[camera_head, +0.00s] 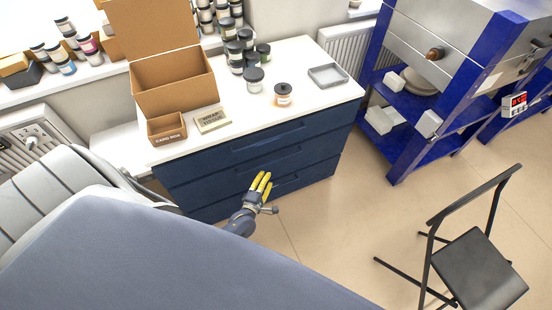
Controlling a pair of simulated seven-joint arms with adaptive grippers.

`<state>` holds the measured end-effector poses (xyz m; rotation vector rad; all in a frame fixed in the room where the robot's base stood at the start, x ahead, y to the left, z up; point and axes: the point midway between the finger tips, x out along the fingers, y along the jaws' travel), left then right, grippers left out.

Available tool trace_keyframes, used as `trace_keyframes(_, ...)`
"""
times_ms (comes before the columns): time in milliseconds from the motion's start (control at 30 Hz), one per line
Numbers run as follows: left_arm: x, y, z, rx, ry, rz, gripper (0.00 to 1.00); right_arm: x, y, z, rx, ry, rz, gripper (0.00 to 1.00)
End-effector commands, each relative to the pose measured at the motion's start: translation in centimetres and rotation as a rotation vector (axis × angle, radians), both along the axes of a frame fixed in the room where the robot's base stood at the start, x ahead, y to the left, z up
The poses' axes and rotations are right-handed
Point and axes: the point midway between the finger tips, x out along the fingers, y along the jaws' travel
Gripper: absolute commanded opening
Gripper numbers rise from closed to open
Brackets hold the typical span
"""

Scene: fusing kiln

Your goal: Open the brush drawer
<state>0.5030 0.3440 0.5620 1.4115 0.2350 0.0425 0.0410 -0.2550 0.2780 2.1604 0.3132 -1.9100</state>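A dark blue cabinet (190,191) with a white top has three stacked drawers, all looking closed: top (240,147), middle (215,175) and bottom (310,176). I see no label telling which is the brush drawer. My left gripper (264,182), with yellow fingers, is in front of the lower drawers near the middle of the cabinet. Its fingers point toward the drawer fronts. I cannot tell whether it touches them, or how far its fingers are apart. No held object shows. My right gripper is not in view.
On the cabinet top are an open cardboard box (175,85), a small card box (166,128), a sign (212,120), several jars (254,79) and a grey tray (328,75). A blue kiln stand (400,150) is at right. A black chair (478,270) stands lower right. Floor between is clear.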

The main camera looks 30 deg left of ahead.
Motion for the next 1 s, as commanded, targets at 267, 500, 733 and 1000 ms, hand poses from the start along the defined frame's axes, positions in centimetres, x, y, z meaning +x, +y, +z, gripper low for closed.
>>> trace_keyframes(267, 4.3, 0.7, -0.6, 0.002, 0.001, -0.001, 0.33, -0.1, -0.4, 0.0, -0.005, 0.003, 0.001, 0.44)
trace_keyframes(500, 7.2, 1.2, -1.0, 0.002, 0.001, 0.0, 0.33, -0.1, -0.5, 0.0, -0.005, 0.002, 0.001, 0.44)
trace_keyframes(733, 9.3, 1.5, -1.4, 0.001, 0.001, -0.001, 0.33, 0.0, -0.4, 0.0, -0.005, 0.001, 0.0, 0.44)
trace_keyframes(1000, 10.6, 1.8, -1.7, 0.002, 0.002, -0.001, 0.33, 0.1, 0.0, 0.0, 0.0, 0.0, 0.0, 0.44)
